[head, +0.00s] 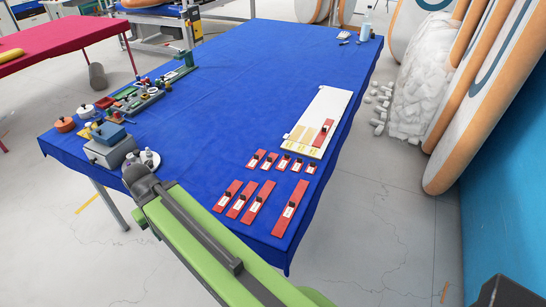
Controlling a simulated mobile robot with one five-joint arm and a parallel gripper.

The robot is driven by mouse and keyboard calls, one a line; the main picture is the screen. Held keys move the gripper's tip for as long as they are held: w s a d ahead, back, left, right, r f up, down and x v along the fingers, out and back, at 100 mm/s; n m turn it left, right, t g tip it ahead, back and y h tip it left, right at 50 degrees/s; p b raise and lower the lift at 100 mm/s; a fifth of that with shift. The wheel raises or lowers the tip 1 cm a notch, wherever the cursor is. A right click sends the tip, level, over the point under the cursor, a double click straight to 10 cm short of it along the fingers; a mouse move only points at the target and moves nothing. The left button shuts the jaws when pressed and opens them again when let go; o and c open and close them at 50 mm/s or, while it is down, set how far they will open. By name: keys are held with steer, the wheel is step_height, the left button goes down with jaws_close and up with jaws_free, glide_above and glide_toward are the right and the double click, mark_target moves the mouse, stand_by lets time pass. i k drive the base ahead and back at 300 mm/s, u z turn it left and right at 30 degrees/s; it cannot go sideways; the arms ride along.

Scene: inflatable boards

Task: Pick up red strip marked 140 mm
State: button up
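Several red strips with white labels and small black grips lie flat on the blue table. The front row has longer strips: one at its left end (227,195), two in the middle (239,200) (259,202), and the longest-looking one at the right (290,208). Behind them is a row of short red strips (284,162). Another red strip (323,133) lies on the white board. The labels are too small to read, so I cannot tell which strip is marked 140 mm. My green arm crosses the foreground; my gripper is not visible.
The blue table (240,90) is bare across its middle. Tools and small parts (140,98) fill the left side, with a grey-blue box (110,142) near the left edge. Orange-edged boards (490,90) stand at the right.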

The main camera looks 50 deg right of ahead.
mark_target(256, 157)
steer(key=u, duration=0.05)
steer(key=i, duration=1)
steer(key=z, duration=0.05)
